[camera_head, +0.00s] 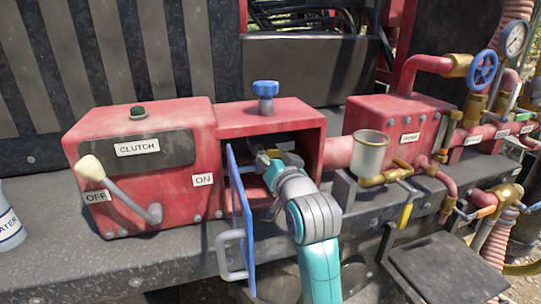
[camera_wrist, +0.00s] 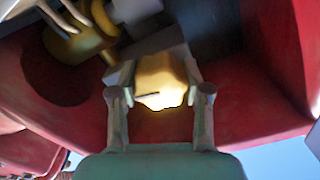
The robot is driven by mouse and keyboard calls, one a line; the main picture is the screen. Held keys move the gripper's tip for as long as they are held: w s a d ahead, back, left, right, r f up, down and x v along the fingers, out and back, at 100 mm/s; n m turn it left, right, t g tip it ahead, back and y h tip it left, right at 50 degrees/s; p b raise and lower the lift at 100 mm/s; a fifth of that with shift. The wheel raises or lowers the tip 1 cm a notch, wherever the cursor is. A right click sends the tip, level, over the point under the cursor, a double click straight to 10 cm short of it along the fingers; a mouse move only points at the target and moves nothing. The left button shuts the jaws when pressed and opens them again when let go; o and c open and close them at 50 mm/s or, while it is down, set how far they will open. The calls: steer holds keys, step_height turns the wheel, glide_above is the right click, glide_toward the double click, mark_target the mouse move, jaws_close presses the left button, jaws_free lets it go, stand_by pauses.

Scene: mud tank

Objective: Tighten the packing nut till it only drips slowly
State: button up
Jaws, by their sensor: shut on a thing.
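My gripper (camera_wrist: 160,100) is shut on a yellow brass packing nut (camera_wrist: 161,78), with one finger on each side of it in the wrist view. A small dark mark shows on the nut's face. In the head view my arm reaches into the open red housing (camera_head: 265,113), and my gripper (camera_head: 272,165) is mostly in its shade. A bit of yellow brass shows beside the gripper there. The blue door (camera_head: 240,218) of the housing stands open to the left of my arm. I cannot make out any dripping water.
A red clutch box (camera_head: 140,165) with a lever (camera_head: 125,197) at OFF stands left of the housing. A metal cup (camera_head: 369,152) and brass pipes are close on the right. The housing walls (camera_wrist: 270,75) are close around my gripper. A blue knob (camera_head: 265,88) tops the housing.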

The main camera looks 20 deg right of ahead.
steer(key=o, duration=1.2)
steer(key=shift+c, duration=0.2)
steer(key=s, duration=1.2)
